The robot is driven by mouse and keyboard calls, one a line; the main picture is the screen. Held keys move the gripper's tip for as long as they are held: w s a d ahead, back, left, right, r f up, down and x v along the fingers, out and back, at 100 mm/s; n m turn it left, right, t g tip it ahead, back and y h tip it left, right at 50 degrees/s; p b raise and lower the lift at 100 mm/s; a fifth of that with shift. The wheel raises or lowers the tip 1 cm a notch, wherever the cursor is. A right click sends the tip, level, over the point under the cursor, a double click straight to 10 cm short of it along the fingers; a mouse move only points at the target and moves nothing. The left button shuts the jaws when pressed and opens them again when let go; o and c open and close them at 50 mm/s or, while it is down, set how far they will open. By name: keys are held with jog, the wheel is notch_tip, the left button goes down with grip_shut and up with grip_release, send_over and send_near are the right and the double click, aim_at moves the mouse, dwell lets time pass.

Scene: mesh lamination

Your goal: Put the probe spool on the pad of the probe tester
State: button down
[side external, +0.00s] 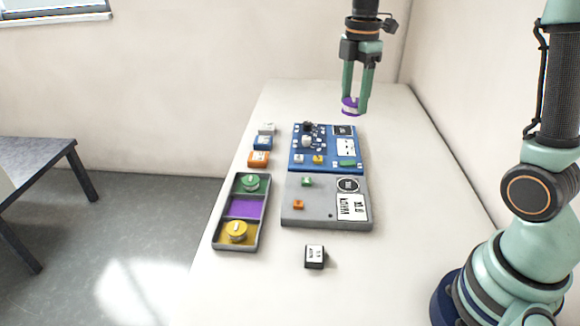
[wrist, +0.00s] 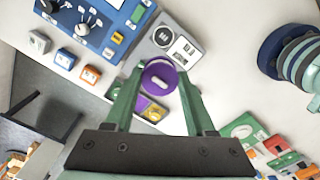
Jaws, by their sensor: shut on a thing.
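My gripper (side external: 355,107) is shut on a purple spool (side external: 349,104), held in the air above the far end of the table, beyond the blue panel. The spool also shows between the fingertips in the wrist view (wrist: 159,77), its pale middle facing the camera. A blue panel (side external: 297,161) with knobs and a grey panel (side external: 320,216) lie end to end mid-table. The grey panel has a dark round pad (side external: 348,185) and a white label plate (side external: 352,207). The lettering is too small to tell which panel is the probe tester.
A grey tray (side external: 218,235) holds a green spool (side external: 250,182) and a yellow spool (side external: 236,232); its purple middle compartment is empty. White, blue and orange blocks (side external: 258,159) line the left edge. A black labelled block (side external: 315,256) stands in front. The far table end is clear.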

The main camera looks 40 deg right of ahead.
aim_at(349, 185)
jog(key=shift+s+d+f, duration=0.1)
jog(key=shift+s+d, duration=0.3)
jog(key=shift+s+d+f, duration=0.1)
jog(key=shift+s+f, duration=0.05)
jog(key=shift+f, duration=0.2)
notch_tip(349, 185, down, 19)
jog(key=shift+f, duration=0.1)
jog(key=shift+f, duration=0.1)
jog(key=shift+c, duration=1.2)
grip_release()
